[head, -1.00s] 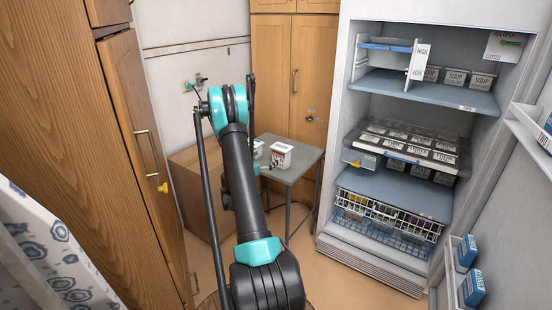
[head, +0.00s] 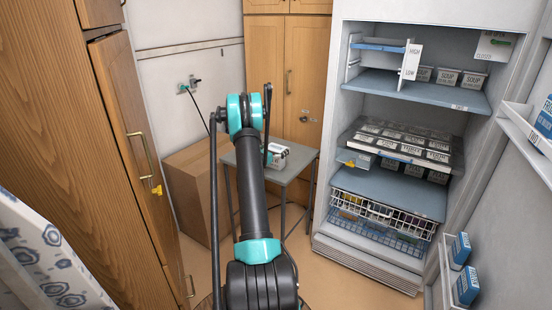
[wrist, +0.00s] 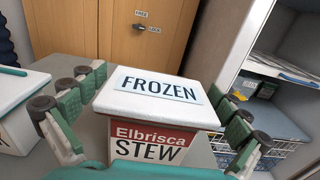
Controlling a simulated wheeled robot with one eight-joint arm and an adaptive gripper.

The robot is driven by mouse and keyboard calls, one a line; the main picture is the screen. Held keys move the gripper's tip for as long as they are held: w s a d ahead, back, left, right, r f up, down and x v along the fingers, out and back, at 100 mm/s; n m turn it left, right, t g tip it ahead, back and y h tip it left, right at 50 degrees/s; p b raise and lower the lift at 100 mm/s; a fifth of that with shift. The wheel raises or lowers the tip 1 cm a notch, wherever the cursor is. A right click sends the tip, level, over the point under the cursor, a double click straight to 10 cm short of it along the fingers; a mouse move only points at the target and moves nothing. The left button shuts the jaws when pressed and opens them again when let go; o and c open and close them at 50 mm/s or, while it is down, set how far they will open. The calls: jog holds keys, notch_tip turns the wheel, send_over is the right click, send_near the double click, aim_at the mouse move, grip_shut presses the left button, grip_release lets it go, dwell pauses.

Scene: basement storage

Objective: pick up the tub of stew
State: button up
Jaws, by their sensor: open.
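The tub of stew (wrist: 152,132) is a white-lidded tub with a "FROZEN" label on top and a red and white "Elbrisca STEW" label on its front. It stands on a small grey table (head: 296,168). In the head view the tub (head: 278,158) is partly hidden behind my arm. My gripper (wrist: 158,116) is open, with one green-padded finger to the left of the tub and one to the right. The tub sits between the fingers, with a visible gap at the left; contact at the right is unclear.
Another white-lidded tub (wrist: 18,100) stands close on the left, beside my left finger. An open fridge (head: 395,195) with shelves and baskets is at the right. A wooden cupboard (head: 303,75) is behind the table, and a cardboard box (head: 190,185) is left of it.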

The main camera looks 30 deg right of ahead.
jog(key=x, duration=0.2)
jog(key=shift+w+d, duration=0.1)
jog(key=shift+d, duration=0.15)
jog(key=c, duration=1.7)
